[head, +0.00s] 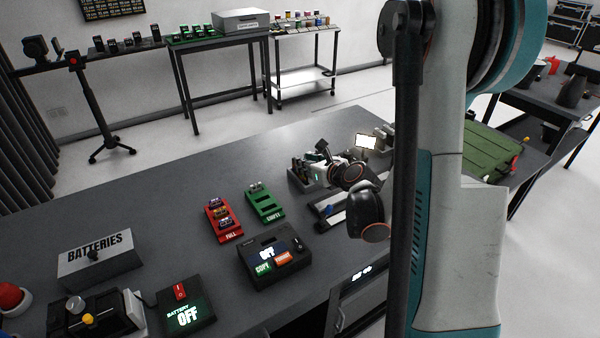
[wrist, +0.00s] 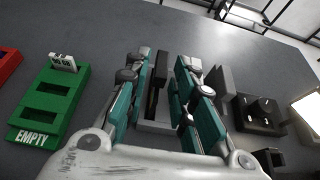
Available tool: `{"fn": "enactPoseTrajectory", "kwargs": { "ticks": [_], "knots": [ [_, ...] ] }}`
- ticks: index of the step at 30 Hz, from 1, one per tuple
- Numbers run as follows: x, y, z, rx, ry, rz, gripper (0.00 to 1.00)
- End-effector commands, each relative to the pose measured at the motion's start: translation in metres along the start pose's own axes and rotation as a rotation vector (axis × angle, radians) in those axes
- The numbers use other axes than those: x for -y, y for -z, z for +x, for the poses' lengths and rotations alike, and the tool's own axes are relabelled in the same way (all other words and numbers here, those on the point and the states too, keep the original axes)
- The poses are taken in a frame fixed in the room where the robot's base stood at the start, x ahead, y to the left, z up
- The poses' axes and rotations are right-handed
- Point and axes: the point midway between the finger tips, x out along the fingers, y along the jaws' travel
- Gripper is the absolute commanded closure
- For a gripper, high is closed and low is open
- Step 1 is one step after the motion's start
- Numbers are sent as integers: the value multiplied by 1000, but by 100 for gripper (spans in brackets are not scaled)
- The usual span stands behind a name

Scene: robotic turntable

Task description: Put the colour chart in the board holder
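My gripper (head: 330,160) is over the table, pointing away from my arm. In the wrist view, its two teal fingers (wrist: 165,62) stand apart with a gap between them, and I see nothing clamped. A grey base with a dark upright piece, perhaps the board holder (wrist: 155,103), shows in that gap. In the head view a grey rack with dark upright pieces (head: 300,178) stands just left of the gripper and seems to be the same thing. I cannot make out a colour chart for certain in either view. My gripper and arm hide part of this area.
The green EMPTY tray (head: 265,203) and red FULL tray (head: 223,220) lie to the left. A black switch box (head: 275,262) is nearer. A lit white panel (head: 367,142) and a dark knobbed box (wrist: 258,114) stand right of the gripper.

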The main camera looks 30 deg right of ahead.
Motion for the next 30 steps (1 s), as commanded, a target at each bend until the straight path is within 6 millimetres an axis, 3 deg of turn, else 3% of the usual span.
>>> {"fn": "enactPoseTrajectory", "kwargs": {
  "ticks": [11, 19, 22, 30],
  "knots": [
    [3, 3, 46, 0, -1, -1, 77],
    [3, 1, 50, 0, 0, 0, 77],
    [3, 1, 50, 0, 0, 0, 99],
    [3, 1, 50, 0, 0, 0, 100]
  ]
}}
